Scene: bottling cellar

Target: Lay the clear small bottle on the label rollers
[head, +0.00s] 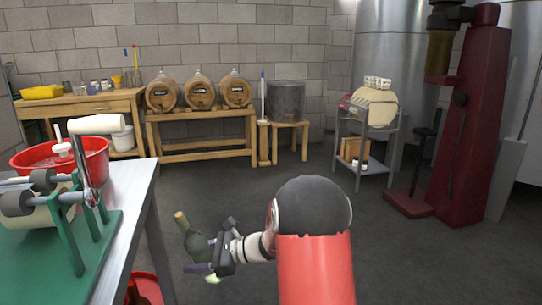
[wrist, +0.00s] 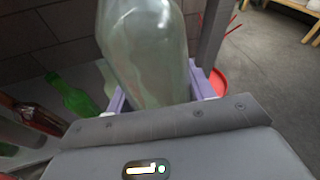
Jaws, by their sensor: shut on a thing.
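The clear small bottle (wrist: 145,50) fills the upper middle of the wrist view, between the purple fingers of my gripper (wrist: 158,98). My gripper is shut on it. In the head view my gripper (head: 200,262) is low, right of the steel table, and the bottle (head: 196,241) looks dark grey-green and tilted, with a tan tip at upper left. The label rollers (head: 42,178) are dark rollers on a green stand on the table at the left. The bottle is apart from them, lower and to the right.
The steel table (head: 135,190) carries a red basin (head: 95,153) behind the rollers. In the wrist view a green bottle (wrist: 76,98) and a brown bottle (wrist: 38,117) are at left. A red press (head: 465,120) stands at right. The floor between is clear.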

